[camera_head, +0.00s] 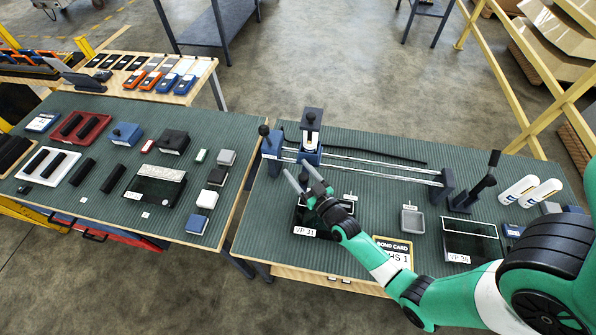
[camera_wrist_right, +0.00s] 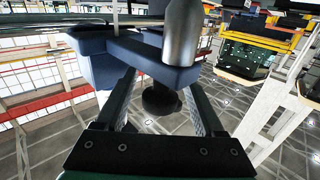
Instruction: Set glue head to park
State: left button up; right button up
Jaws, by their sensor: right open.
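The glue head (camera_head: 310,134), a blue carriage with a dark top and white middle, sits near the left end of the twin rails (camera_head: 375,171). My right gripper (camera_head: 303,172) is open, just in front of and below the glue head. In the right wrist view, a blue bracket (camera_wrist_right: 150,58) with a grey cylinder (camera_wrist_right: 182,35) is above the open fingers of my right gripper (camera_wrist_right: 160,84). A round black knob (camera_wrist_right: 160,99) hangs between those fingers; I cannot tell whether they touch it. My left gripper is not in view.
A blue end block (camera_head: 272,147) with a black ball stands left of the rails, and another end block (camera_head: 442,185) stands at their right. A black lever clamp (camera_head: 477,187) and white bottles (camera_head: 520,189) stand farther right. A grey tray (camera_head: 412,220) and bond card (camera_head: 393,252) lie in front.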

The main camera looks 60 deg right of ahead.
jog(key=shift+w+d, duration=0.15)
jog(key=shift+w, duration=0.1)
grip_shut()
dwell(1.3)
